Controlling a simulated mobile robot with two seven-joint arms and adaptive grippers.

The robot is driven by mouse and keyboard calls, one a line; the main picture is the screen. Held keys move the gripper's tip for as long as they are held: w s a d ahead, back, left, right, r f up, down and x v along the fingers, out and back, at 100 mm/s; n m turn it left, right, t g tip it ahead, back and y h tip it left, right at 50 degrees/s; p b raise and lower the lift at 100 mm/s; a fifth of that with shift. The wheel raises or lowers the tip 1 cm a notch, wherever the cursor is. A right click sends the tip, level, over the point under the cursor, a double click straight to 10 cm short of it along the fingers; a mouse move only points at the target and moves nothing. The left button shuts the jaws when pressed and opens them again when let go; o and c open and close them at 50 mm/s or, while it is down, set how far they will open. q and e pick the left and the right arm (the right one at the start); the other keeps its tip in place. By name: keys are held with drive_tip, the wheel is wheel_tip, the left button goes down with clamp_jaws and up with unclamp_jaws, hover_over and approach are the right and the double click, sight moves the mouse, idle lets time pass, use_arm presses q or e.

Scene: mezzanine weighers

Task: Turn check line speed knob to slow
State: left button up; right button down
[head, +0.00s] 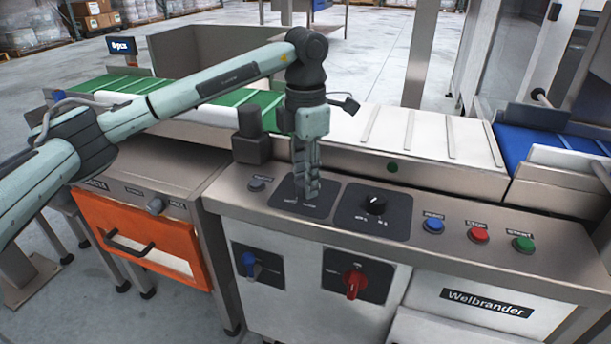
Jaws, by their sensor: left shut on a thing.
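My left gripper (306,190) reaches straight down onto a dark square plate (285,192) on the sloped steel panel. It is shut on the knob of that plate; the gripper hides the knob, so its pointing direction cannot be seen. The plate's small labels are too small to read. To its right a second dark plate (352,217) carries a black knob (375,205), free of the gripper. I cannot tell from the lettering which plate is marked for line speed. My right gripper is not in view.
A blue button (433,225), a red button (479,234) and a green button (523,243) sit to the right. A red rotary switch (355,284) and a blue switch (251,264) are on the front.

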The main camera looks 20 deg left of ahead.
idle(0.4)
use_arm(q)
drive_tip(key=o, duration=1)
drive_tip(key=shift+o, duration=0.8)
drive_tip(key=shift+r, duration=0.25)
wheel_tip(320, 180, up, 12)
drive_tip(key=shift+f, duration=0.2)
